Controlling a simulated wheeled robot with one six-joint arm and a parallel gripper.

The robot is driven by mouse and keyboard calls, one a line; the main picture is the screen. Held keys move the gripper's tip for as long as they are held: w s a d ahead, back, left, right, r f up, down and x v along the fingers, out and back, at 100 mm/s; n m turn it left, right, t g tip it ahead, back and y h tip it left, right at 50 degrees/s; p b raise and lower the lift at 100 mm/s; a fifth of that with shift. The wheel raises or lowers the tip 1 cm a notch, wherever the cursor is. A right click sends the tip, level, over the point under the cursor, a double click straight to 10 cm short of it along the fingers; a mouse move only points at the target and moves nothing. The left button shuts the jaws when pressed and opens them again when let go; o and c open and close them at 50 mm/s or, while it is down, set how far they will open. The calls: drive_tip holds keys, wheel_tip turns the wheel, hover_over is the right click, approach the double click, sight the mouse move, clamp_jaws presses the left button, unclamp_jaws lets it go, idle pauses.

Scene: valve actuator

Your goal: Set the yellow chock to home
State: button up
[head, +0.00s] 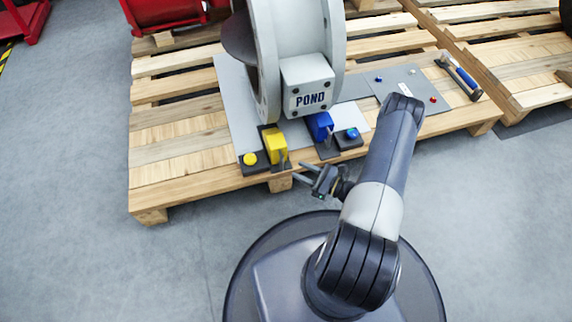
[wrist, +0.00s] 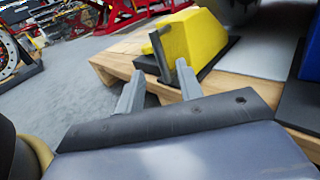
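The yellow chock (head: 275,145) sits on a dark base plate (head: 281,168) at the front edge of the wooden pallet, with a thin grey upright pin or handle at its front. In the wrist view the yellow chock (wrist: 193,43) is just beyond the fingers, with the grey upright (wrist: 160,56) on its near side. My gripper (head: 300,172) is just to the right and in front of the chock, apart from it as far as I can tell. In the wrist view my gripper (wrist: 160,78) shows two spread fingers with nothing between them.
A yellow button (head: 250,159) is left of the chock. A blue chock (head: 320,126) and a blue button (head: 351,133) are to its right. A large grey valve body marked POND (head: 308,85) stands behind. A hammer (head: 459,76) lies at the far right.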

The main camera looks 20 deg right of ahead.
sight(275, 144)
drive_tip(key=b+x, duration=0.1)
drive_tip(key=x, duration=0.5)
drive_tip(key=shift+w+a+b, duration=0.2)
drive_tip(key=shift+b, duration=0.1)
drive_tip(key=shift+c, duration=0.4)
clamp_jaws()
